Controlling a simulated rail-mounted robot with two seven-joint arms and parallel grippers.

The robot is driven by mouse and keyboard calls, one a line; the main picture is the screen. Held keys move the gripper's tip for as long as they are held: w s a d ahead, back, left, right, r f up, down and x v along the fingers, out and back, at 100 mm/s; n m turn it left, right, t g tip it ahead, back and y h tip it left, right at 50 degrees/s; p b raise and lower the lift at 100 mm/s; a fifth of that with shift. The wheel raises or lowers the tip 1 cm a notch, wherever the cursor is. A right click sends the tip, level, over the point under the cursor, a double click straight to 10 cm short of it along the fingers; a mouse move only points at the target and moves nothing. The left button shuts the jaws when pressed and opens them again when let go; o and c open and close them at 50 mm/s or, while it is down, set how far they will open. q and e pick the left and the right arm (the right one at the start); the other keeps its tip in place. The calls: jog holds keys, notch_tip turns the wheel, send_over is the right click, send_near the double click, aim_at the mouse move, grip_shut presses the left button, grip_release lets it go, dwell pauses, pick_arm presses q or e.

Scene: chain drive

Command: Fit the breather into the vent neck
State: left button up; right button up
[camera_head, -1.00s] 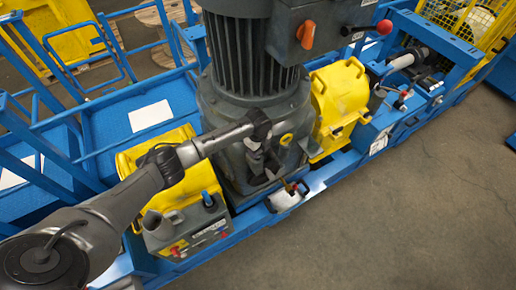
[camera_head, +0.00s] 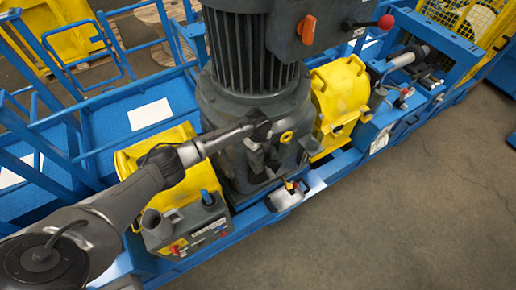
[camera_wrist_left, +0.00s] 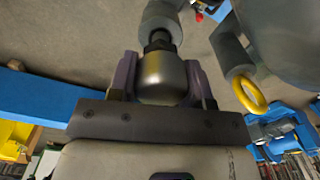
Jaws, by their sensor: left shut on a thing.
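My left gripper (camera_head: 262,160) hangs at the front of the dark grey gear housing (camera_head: 235,150), below the big finned motor. In the left wrist view its fingers (camera_wrist_left: 162,85) are shut on the breather (camera_wrist_left: 163,78), a rounded metal body with a black collar. A wider grey cylinder (camera_wrist_left: 160,20) lies beyond the collar; I cannot tell whether it is part of the breather. A grey stub with a yellow ring (camera_wrist_left: 249,95) shows to the right, apart from the breather; it looks like the vent neck. The yellow ring (camera_head: 286,137) also shows on the housing in the head view. My right gripper is not in view.
Yellow guards (camera_head: 340,95) flank the housing. A grey box (camera_head: 185,228) with a blue knob stands at the left on the blue frame (camera_head: 325,172). A pale object (camera_head: 285,197) sits on the frame below the gripper. The floor at right is clear.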

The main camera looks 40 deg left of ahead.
pick_arm(q)
jog(key=shift+f+b, duration=0.75)
jog(key=shift+f, duration=0.55)
jog(key=o, duration=0.9)
jog(key=shift+o, duration=0.6)
jog(key=shift+r, duration=0.1)
notch_tip(320, 180, up, 14)
jog(key=shift+f+b, duration=0.15)
jog(key=shift+b, duration=0.85)
